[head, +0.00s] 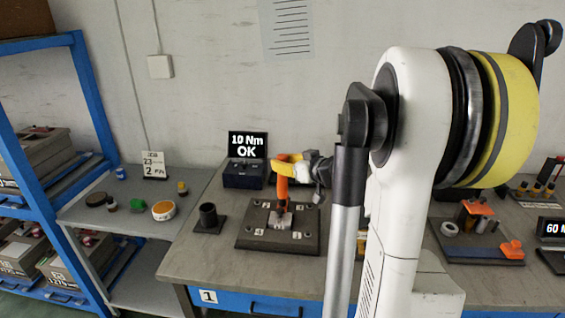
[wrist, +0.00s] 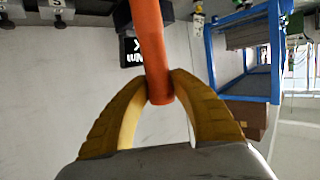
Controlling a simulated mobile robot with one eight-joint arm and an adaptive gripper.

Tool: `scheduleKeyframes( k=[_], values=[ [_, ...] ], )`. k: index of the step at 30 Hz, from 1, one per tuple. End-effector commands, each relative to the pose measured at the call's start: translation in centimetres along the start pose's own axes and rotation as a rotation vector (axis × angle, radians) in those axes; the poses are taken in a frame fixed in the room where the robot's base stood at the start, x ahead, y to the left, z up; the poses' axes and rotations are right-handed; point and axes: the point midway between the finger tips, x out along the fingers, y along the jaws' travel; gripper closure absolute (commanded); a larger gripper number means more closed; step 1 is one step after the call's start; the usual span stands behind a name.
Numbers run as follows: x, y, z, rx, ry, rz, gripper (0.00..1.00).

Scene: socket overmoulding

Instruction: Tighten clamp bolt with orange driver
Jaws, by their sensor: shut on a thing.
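My gripper (head: 287,169) has yellow fingers and is shut on the orange driver (head: 283,188). In the wrist view the fingers (wrist: 160,88) close on the orange handle (wrist: 150,40) from both sides. The driver stands about upright over the middle of a dark fixture plate (head: 252,240). Its lower end meets a small grey part at the plate's centre; the clamp bolt itself is too small to make out. The plate has small numbered labels around it. A display (head: 247,146) behind the plate reads "10 Nm OK".
A dark cup-like holder (head: 208,215) stands left of the plate. A side table (head: 80,212) holds small round items and a sign (head: 153,164). A blue shelf rack (head: 90,90) is at far left. Right of my arm are another fixture (head: 477,262) and a second display (head: 550,228).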

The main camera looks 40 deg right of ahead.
Motion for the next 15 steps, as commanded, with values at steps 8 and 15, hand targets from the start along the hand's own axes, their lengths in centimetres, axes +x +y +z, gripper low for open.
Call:
scheduleKeyframes(
  k=[8,15],
  values=[
    [-0.4,0.0,-1.4,0.0,0.0,0.0,1.0],
    [-0.8,0.0,-2.7,0.001,0.001,0.0,1.0]
  ],
)
